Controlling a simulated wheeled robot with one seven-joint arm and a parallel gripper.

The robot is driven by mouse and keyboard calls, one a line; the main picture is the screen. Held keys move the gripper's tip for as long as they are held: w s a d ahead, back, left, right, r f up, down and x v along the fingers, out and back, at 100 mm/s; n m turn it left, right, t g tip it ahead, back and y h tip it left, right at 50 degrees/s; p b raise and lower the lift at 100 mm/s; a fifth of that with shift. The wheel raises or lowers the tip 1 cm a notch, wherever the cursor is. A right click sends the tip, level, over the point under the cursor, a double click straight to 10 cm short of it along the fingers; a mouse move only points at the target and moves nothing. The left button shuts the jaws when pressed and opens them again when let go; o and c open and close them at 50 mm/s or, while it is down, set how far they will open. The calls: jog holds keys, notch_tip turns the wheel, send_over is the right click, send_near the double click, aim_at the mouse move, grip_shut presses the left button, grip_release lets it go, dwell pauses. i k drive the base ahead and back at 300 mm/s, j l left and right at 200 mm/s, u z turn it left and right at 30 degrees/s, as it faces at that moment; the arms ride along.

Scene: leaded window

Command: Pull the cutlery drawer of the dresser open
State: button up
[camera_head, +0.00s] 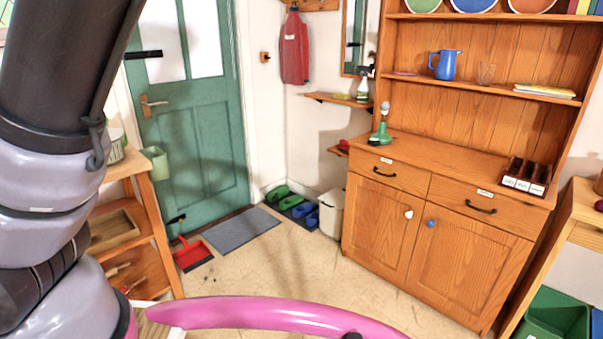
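The wooden dresser (385,237) stands at the right against the wall. It has two drawers side by side above two cupboard doors. The left drawer (410,184) and the right drawer (454,201) both look closed flush. Each has a dark bow handle, the left handle (384,172) and the right handle (481,207), with a small white label above it. The labels are too small to read, so I cannot tell which is the cutlery drawer. My arm rises along the left side of the picture. My gripper is not in view.
The floor (262,268) before the dresser is clear. A green door (199,150), a grey mat (240,231), a red dustpan (191,255) and a wooden shelf unit (162,228) lie left. A green bin (556,316) stands right. A compartmented tray (541,172) sits on the dresser top.

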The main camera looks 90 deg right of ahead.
aim_at(511, 215)
jog(key=z, duration=4.55)
jog(key=i+u, duration=0.3)
jog(key=i+l+u, duration=0.3)
jog(key=k+j, duration=0.05)
jog(key=j, duration=0.05)
